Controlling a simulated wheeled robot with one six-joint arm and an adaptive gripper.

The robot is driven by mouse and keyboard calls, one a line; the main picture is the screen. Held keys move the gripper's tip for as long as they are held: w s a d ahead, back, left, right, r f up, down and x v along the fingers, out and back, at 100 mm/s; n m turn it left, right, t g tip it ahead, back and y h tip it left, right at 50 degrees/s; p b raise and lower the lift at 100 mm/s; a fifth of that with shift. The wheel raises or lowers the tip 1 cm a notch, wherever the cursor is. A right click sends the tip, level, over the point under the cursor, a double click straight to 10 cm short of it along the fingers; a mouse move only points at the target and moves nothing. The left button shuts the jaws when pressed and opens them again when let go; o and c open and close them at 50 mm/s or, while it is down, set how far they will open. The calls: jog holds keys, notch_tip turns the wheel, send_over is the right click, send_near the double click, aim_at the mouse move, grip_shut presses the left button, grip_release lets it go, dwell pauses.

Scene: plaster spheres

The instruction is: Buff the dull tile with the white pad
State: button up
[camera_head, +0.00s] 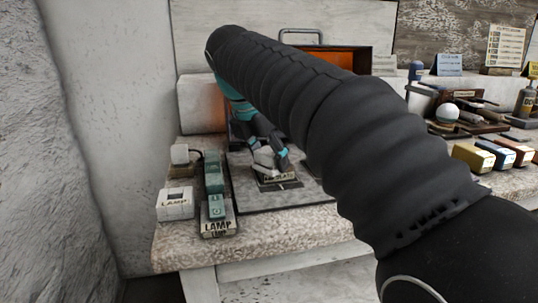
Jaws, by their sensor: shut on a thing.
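My gripper (268,159) is low over the left part of the worktop, with dark fingers and teal parts. It is shut on a pale, whitish block that looks like the white pad (264,157). Just beneath is a small dark piece with a pale label (277,180), perhaps the dull tile or its holder; the label is too small to read. It lies on a flat grey plate (250,200). I cannot tell whether the pad touches the tile. My arm crosses the view and hides what lies right of the plate.
Left of the plate stand a teal switch block (215,184), a "LAMP" sign (217,227) and a white "LAMP" box (175,204). An open orange-lined case (350,61) stands behind. At right are coloured blocks (474,157) and a white sphere (448,112).

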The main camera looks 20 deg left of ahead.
jog(key=shift+a, duration=0.1)
jog(key=shift+w+a+r+p, duration=0.1)
jog(key=shift+a+p, duration=0.1)
jog(key=shift+p, duration=0.1)
jog(key=shift+w+a, duration=0.25)
jog(key=shift+a, duration=0.3)
jog(key=shift+s+d+f+b, duration=0.1)
jog(key=shift+s+d, duration=0.15)
jog(key=shift+d, duration=0.3)
jog(key=shift+s+d+f+b, duration=0.15)
jog(key=shift+s+d, duration=0.15)
jog(key=shift+d, duration=0.25)
jog(key=shift+s+d+r+b, duration=0.1)
jog(key=shift+s+d, duration=0.15)
jog(key=shift+d, duration=0.3)
jog(key=shift+w+a+p, duration=0.35)
jog(key=shift+a+p, duration=0.05)
jog(key=shift+a, duration=0.25)
jog(key=shift+w+a, duration=0.25)
jog(key=shift+a, duration=0.25)
jog(key=shift+w+a, duration=0.2)
jog(key=shift+a, duration=0.3)
jog(key=shift+s+d+b, duration=0.2)
jog(key=shift+s+d, duration=0.2)
jog(key=shift+d, duration=0.45)
jog(key=shift+s+d+b, duration=0.2)
jog(key=shift+s+d, duration=0.2)
jog(key=shift+d, duration=0.4)
